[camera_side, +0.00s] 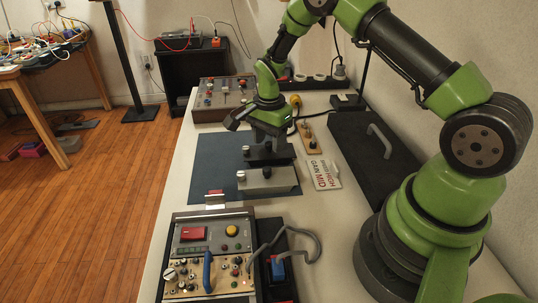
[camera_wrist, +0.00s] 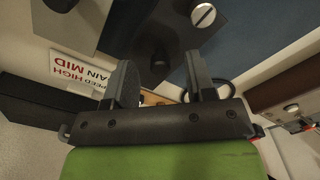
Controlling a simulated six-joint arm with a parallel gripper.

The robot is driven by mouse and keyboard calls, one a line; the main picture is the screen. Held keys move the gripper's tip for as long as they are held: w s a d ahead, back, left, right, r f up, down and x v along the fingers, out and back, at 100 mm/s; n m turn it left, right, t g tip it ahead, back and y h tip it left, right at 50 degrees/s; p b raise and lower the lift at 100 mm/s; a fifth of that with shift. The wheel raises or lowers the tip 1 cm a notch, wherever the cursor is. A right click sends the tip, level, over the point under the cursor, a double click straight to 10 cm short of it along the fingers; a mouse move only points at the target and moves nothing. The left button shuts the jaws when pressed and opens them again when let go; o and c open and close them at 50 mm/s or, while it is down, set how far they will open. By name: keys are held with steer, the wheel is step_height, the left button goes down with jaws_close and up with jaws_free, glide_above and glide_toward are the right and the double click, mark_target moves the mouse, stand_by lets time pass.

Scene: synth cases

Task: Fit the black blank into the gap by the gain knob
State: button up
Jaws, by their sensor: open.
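My gripper (camera_side: 262,138) is above the blue mat, over a black block (camera_side: 280,155) and a grey metal block (camera_side: 283,180) with silver knobs. In the wrist view my gripper (camera_wrist: 161,66) has its two fingers apart. A dark surface (camera_wrist: 150,35) shows beyond and between the fingertips; I cannot tell whether they touch it. The black block may be the blank, but its outline is partly hidden by the gripper. An instrument panel (camera_side: 195,247) with several knobs stands at the front. I cannot make out which knob is gain, or a gap.
A blue mat (camera_side: 212,160) lies on the pale bench. A white sign (camera_side: 323,173) reading HIGH and GAIN MID lies right of the blocks. A black case (camera_side: 360,150) with a grey handle is further right. A second knobbed panel (camera_side: 222,97) stands behind. The mat's left side is clear.

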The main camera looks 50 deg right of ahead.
jaws_close()
